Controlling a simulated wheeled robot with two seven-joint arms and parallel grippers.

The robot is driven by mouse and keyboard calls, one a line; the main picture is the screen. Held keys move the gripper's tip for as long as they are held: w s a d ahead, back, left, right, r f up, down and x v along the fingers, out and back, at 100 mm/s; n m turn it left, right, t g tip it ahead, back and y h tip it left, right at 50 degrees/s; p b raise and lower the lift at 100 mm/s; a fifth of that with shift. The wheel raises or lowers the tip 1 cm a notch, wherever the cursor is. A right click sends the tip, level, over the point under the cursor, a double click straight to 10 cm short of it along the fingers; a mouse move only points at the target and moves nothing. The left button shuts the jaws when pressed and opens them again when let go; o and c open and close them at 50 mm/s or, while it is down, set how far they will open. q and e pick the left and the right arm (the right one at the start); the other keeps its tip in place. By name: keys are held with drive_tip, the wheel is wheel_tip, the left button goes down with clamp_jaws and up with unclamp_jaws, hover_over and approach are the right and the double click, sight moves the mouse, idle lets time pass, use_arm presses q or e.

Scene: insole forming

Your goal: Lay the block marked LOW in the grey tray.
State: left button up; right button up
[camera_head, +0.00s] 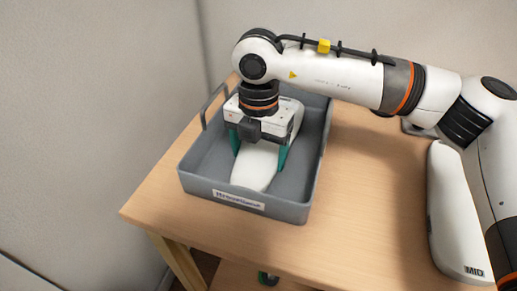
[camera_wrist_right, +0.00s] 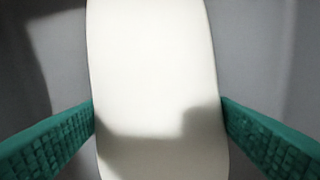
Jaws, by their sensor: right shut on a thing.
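The grey tray (camera_head: 305,207) stands on the wooden table, with a label on its front wall. A white, insole-shaped block (camera_head: 255,168) is inside the tray, lying lengthwise; no LOW mark on it is visible. My right gripper (camera_head: 260,155) reaches down into the tray and is shut on this white block, one green finger on each side. In the right wrist view the white block (camera_wrist_right: 155,70) fills the middle between the two green fingers. Whether the block rests on the tray floor is hard to tell. My left gripper is not in view.
A second white block marked MID (camera_head: 445,215) lies on the right part of the wooden table (camera_head: 355,190). The table between it and the tray is bare. Grey walls (camera_head: 100,90) stand behind and left. The tray has a raised handle (camera_head: 212,103) on its left.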

drive_tip(key=o, duration=1.3)
drive_tip(key=shift+f, duration=0.1)
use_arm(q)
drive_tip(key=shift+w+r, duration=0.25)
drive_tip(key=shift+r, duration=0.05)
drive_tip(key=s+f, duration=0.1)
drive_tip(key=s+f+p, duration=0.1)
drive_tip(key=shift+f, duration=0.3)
use_arm(e)
wheel_tip(320, 180, up, 12)
drive_tip(key=shift+r, duration=0.1)
